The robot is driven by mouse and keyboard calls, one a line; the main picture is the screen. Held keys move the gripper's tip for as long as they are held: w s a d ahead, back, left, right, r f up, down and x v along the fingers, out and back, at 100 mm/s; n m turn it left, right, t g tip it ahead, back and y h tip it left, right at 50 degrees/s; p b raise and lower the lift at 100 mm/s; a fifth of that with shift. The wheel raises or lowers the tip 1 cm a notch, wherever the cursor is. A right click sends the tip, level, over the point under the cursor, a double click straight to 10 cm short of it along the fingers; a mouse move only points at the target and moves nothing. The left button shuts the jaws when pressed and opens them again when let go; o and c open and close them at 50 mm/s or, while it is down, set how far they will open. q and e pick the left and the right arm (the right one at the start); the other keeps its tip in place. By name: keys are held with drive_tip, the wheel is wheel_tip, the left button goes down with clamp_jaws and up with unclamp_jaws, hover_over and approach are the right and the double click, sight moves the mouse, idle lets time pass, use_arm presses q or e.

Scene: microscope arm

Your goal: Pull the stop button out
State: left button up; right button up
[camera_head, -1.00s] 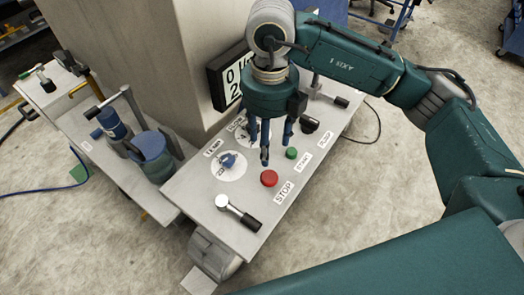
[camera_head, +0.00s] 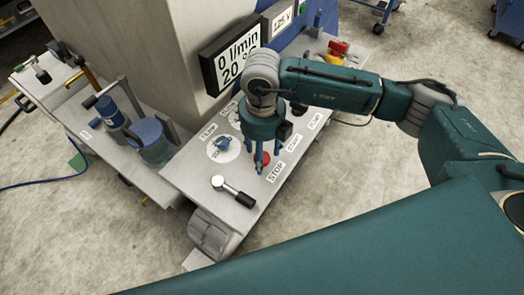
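The red stop button (camera_head: 265,158) sits on the grey panel (camera_head: 225,205), just above the STOP label (camera_head: 276,172). It is partly hidden behind the fingers of my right gripper (camera_head: 263,161). This gripper points down over the button with its blue fingers spread around it. I cannot tell whether the fingers touch the button or how high its cap stands. My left gripper is not in view.
A blue knob (camera_head: 222,143) sits on the TEMP dial, left of the gripper. A lever with a black grip (camera_head: 233,191) lies nearer the front. A display (camera_head: 231,55) stands behind. The green button is hidden.

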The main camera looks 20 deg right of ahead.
drive_tip(key=c, duration=0.8)
clamp_jaws()
drive_tip(key=shift+r+b, duration=0.45)
drive_tip(key=shift+r, duration=0.3)
drive_tip(key=shift+w+r, duration=0.1)
drive_tip(key=o, duration=0.8)
unclamp_jaws()
drive_tip(key=shift+s, duration=0.2)
drive_tip(key=shift+w+r, duration=0.1)
drive_tip(key=shift+r, duration=0.05)
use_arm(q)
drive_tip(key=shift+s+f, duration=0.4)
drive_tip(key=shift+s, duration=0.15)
use_arm(e)
wheel_tip(320, 180, up, 12)
